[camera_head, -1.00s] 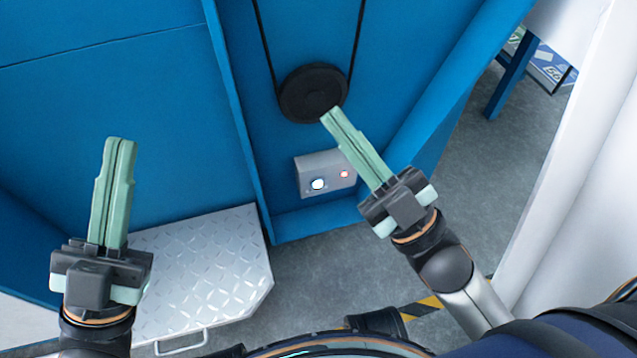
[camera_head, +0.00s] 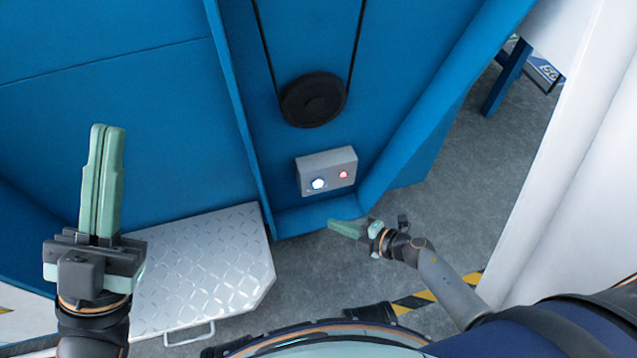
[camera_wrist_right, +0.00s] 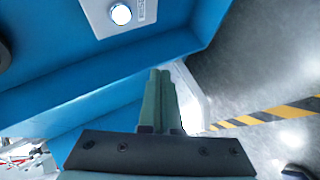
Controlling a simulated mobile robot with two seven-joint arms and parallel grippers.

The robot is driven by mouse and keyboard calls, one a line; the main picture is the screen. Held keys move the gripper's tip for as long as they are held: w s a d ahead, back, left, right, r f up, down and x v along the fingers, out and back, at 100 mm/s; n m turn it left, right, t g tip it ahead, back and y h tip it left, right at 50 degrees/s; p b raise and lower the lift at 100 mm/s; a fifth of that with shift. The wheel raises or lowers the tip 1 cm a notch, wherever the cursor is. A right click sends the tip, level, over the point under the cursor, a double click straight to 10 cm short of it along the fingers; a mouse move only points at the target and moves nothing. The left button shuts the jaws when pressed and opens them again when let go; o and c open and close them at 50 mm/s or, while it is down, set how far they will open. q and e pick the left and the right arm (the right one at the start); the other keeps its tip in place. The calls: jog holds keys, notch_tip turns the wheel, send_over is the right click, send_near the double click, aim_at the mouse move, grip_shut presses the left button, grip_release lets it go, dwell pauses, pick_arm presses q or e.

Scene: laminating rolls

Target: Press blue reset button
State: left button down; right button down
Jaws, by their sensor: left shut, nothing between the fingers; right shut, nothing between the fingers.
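A grey control box (camera_head: 326,172) is mounted low on the blue machine. Its left button (camera_head: 319,184) glows bluish white, and its right one (camera_head: 343,174) glows red. The bluish-white button also shows at the top of the right wrist view (camera_wrist_right: 121,14). My right gripper (camera_head: 332,225) is shut and empty, below the box and apart from it, with its fingers pointing left. Its closed fingers show in the right wrist view (camera_wrist_right: 160,100). My left gripper (camera_head: 108,130) is shut and empty, upright at the left in front of the blue panel.
A black pulley (camera_head: 313,99) with a belt sits above the box. A diamond-plate metal step (camera_head: 205,265) lies at lower left. A blue machine wall (camera_head: 425,90) slants along the right of the box. Grey floor (camera_head: 460,180) is open to the right, before a white surface (camera_head: 590,170).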

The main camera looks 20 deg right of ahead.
aim_at(318, 184)
jog(key=shift+w, duration=0.15)
jog(key=w+b, duration=0.2)
jog(key=w, duration=0.6)
jog(key=shift+w+a+b, duration=0.15)
jog(key=shift+w+b, duration=0.15)
jog(key=shift+b, duration=0.1)
dwell(1.2)
dwell(0.6)
jog(key=shift+w, duration=0.4)
jog(key=shift+w, duration=0.45)
dwell(0.5)
jog(key=shift+s, duration=0.1)
jog(key=shift+s+p, duration=0.35)
jog(key=shift+s, duration=0.45)
